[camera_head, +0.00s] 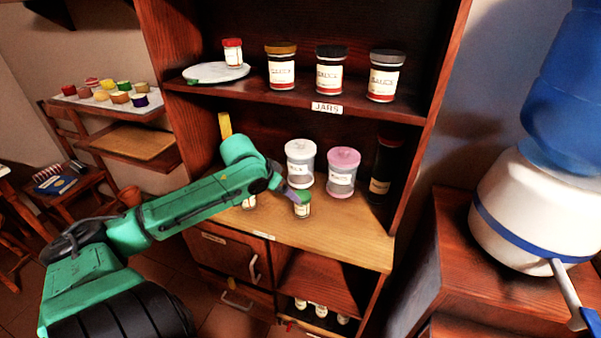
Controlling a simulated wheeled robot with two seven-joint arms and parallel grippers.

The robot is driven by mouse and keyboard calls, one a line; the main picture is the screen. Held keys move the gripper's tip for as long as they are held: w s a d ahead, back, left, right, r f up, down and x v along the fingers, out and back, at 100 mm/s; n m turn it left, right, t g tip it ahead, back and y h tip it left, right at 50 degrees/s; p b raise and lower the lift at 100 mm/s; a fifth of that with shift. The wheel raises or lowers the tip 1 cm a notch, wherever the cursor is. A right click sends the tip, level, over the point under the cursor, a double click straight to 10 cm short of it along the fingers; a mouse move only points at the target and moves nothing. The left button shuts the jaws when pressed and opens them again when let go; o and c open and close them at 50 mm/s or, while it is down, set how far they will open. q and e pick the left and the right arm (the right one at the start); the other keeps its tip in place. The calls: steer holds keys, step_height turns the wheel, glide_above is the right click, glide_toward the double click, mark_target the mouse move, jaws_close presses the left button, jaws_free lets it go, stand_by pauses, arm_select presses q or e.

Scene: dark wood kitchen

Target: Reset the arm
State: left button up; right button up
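My green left arm comes in from the lower left and reaches across the front of a dark wood shelf unit (415,215). Its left gripper (290,191) is at the end of the arm, above the light wood counter (335,238). A small jar (302,209) with a pale label stands right by the gripper. I cannot tell whether the gripper touches this jar or holds it. The fingers are small and partly hidden by the wrist. My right gripper is not in view.
Two lidded containers, one white (300,165) and one pink-topped (342,172), stand behind the gripper with a dark bottle (382,170). Sauce jars (331,75) and a round white board (215,72) are on the upper shelf. A water dispenser (530,210) stands at right.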

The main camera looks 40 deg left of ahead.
arm_select(q)
steer(key=s+d+f+m+g, duration=0.2)
steer(key=s+d+f, duration=0.65)
steer(key=f, duration=0.45)
steer(key=s+d+g, duration=0.1)
steer(key=s+d, duration=0.7)
steer(key=d, duration=0.1)
steer(key=s+f+g, duration=0.1)
steer(key=s+f, duration=0.1)
steer(key=f, duration=1.1)
steer(key=s+f, duration=0.2)
steer(key=f, duration=1.1)
steer(key=s+a+f+g, duration=0.1)
steer(key=s+a+f, duration=0.2)
steer(key=s+f, duration=0.9)
steer(key=s, duration=0.3)
steer(key=shift+s+f+g, duration=0.2)
steer(key=shift+g, duration=0.1)
